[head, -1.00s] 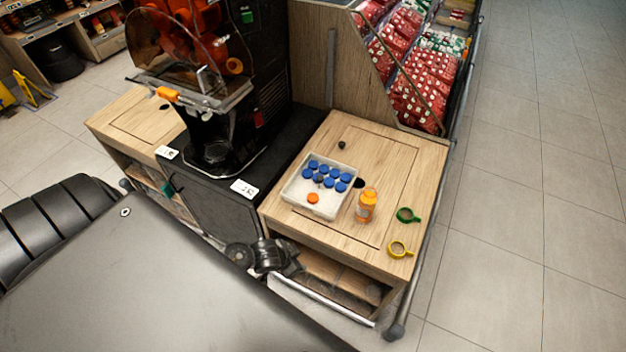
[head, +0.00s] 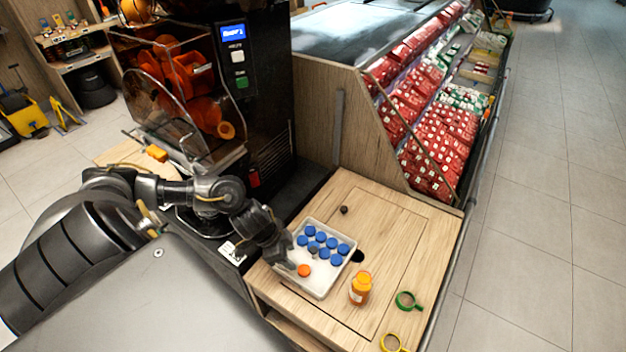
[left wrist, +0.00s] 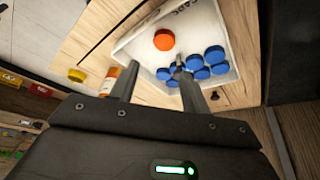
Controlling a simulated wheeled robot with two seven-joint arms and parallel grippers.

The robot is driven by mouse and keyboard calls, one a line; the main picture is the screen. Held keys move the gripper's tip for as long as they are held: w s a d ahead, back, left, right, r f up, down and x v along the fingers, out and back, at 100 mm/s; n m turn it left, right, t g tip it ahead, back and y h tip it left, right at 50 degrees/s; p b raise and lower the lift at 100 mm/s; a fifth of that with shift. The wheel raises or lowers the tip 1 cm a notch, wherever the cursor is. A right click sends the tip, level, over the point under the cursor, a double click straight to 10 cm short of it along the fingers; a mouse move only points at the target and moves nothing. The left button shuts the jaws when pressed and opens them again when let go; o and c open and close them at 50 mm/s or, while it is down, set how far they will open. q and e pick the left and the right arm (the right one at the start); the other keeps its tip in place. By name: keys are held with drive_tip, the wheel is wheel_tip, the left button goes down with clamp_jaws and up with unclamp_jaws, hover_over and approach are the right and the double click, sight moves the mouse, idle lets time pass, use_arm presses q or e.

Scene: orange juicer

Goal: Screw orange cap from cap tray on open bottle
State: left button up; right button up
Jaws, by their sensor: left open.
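The white cap tray (head: 318,286) lies on the wooden counter and holds one orange cap (head: 304,270) at its near end. Several blue caps (head: 331,243) fill its far part. The orange cap also shows near the top of the left wrist view (left wrist: 164,40). The orange bottle (head: 360,288) stands upright right of the tray; its top looks orange, and I cannot tell whether it is open. My left gripper (head: 289,264) hangs at the tray's left edge, close to the orange cap. In the left wrist view its fingers (left wrist: 156,72) are apart and empty. My right gripper is not visible.
The black juicer (head: 245,90) stands behind on the left. The counter's far right part is clear.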

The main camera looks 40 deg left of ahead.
use_arm(q)
hover_over(304, 270)
drive_tip(key=s+a, duration=0.2)
wheel_tip(304, 270, down, 5)
drive_tip(key=shift+r, duration=0.15)
drive_tip(key=shift+d+f, duration=0.15)
drive_tip(key=shift+f, duration=0.15)
drive_tip(key=p+x, duration=0.1)
drive_tip(key=x, duration=0.4)
drive_tip(key=shift+w, duration=0.1)
drive_tip(key=shift+r, duration=0.1)
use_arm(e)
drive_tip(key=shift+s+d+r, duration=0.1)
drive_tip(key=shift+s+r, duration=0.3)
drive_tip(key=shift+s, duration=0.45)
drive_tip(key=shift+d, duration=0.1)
use_arm(q)
drive_tip(key=c, duration=0.7)
